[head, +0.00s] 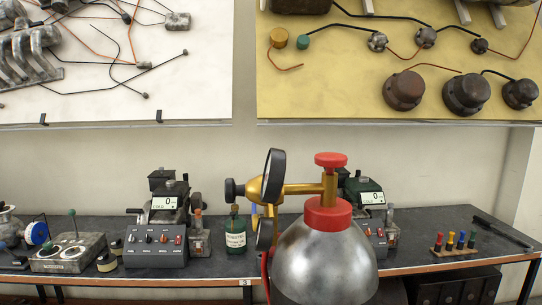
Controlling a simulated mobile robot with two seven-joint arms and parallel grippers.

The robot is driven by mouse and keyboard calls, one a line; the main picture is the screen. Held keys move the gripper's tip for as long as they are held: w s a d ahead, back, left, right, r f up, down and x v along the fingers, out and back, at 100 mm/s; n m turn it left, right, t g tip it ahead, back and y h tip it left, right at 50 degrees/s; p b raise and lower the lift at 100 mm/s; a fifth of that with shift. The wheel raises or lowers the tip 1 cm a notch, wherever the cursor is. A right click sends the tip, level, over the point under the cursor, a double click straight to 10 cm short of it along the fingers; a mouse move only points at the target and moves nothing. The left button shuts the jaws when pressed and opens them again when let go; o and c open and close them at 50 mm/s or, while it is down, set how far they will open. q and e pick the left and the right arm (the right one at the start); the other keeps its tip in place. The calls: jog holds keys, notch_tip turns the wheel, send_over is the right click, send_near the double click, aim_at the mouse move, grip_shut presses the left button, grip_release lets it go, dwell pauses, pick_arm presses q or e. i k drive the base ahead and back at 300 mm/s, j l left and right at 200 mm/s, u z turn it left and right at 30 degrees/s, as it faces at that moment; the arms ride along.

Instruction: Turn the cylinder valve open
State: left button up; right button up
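A silver gas cylinder (325,265) with a domed top stands close in front of me, its lower part cut off by the picture's bottom edge. A red collar (328,214) sits on its top. Above that a brass valve stem carries a red valve knob (330,160) at the top. A brass regulator (275,189) reaches left from the stem, with a dark round gauge (273,176) seen nearly edge-on and a second one lower down. A black knob (232,190) is at its left end. Neither of my grippers is in view.
Behind the cylinder runs a dark bench (440,222) with instruments, a green bottle (235,232), and a rack of coloured-handled tools (456,243). Two boards with mounted parts hang on the wall: a white board (200,75) and a yellow board (300,95). The space around the red knob looks free.

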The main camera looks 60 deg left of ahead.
aim_at(330, 160)
jog(key=i+u, duration=0.15)
jog(key=u, duration=0.3)
jog(key=i+l+u, duration=0.1)
jog(key=u, duration=0.35)
jog(key=i+l+u, duration=0.1)
jog(key=u, duration=0.3)
jog(key=i+l+u, duration=0.15)
jog(key=u, duration=0.25)
jog(key=i+l+u, duration=0.1)
jog(key=l+u, duration=0.35)
jog(key=u, duration=0.3)
jog(key=i+l+u, duration=0.3)
jog(key=k+l, duration=0.05)
jog(key=k, duration=0.05)
